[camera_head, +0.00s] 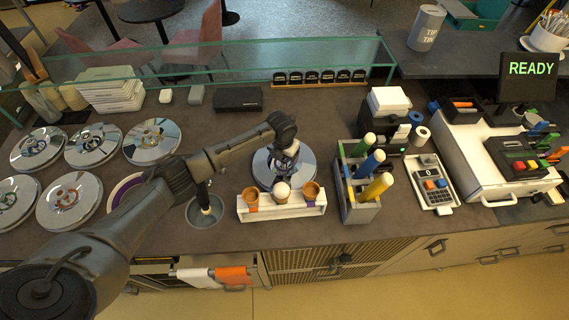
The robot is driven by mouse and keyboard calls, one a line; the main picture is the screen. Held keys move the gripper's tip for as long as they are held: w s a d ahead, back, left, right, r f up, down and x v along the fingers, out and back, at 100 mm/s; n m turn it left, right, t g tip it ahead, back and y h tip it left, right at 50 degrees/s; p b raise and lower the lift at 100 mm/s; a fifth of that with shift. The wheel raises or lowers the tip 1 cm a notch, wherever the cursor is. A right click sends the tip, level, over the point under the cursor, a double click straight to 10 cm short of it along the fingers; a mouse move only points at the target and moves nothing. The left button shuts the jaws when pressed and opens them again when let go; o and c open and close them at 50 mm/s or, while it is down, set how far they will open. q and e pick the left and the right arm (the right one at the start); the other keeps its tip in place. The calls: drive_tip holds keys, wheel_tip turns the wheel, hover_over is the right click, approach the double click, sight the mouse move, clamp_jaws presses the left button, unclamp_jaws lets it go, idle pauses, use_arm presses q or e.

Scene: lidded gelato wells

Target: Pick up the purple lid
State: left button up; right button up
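My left gripper (286,157) reaches down over a round silvery lid (263,170) on the counter behind the cone rack. The gripper hides the lid's middle, so its knob colour and whether the fingers close on it cannot be told. To the left, a round well with a purple rim (113,199) shows no lid on it and is partly covered by my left arm. My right gripper is not in view.
Several lidded wells, one with a yellow handle (154,139), stand at the left. A white cone rack (282,212) is just in front of the silvery lid. A grey holder (359,212) stands to its right. A glass screen (215,64) runs along the back.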

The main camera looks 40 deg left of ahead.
use_arm(q)
drive_tip(key=c, duration=1.2)
